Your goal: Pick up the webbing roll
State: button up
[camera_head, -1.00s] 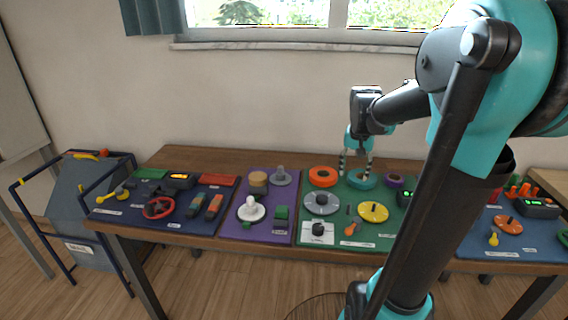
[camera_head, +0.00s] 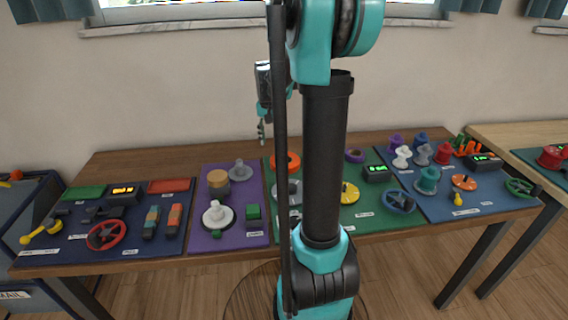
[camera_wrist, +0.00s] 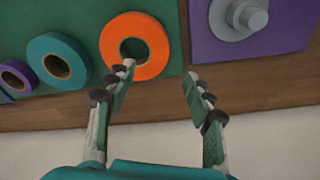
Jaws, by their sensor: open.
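Three ring-shaped rolls lie on the green mat (camera_wrist: 92,14): an orange one (camera_wrist: 158,62), a teal one (camera_wrist: 42,75) and a smaller purple one (camera_wrist: 17,77). I cannot tell which is the webbing roll. In the head view the orange roll (camera_head: 291,155) is partly hidden by my arm, the purple roll (camera_head: 354,155) shows right of it, and the teal roll is hidden. My gripper (camera_wrist: 160,70) is open and empty, its left fingertip overlapping the orange roll's lower edge in the wrist view. In the head view my gripper (camera_head: 262,138) hangs above the table's back, left of the orange roll.
The purple mat (camera_head: 236,188) left of the green one holds spools and blocks. A blue mat (camera_head: 120,238) with a red wheel (camera_head: 105,236) lies farther left. Another blue mat (camera_head: 440,212) with several spools lies right. The table's back strip (camera_head: 150,165) is bare.

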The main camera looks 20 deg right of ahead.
aim_at(275, 158)
jog(key=shift+w+d+f, duration=0.15)
jog(key=shift+f, duration=1.3)
jog(key=shift+w+d+f, duration=0.15)
jog(key=shift+f, duration=1.25)
jog(key=shift+w+d+f, duration=0.15)
jog(key=shift+f, duration=1.3)
grip_shut()
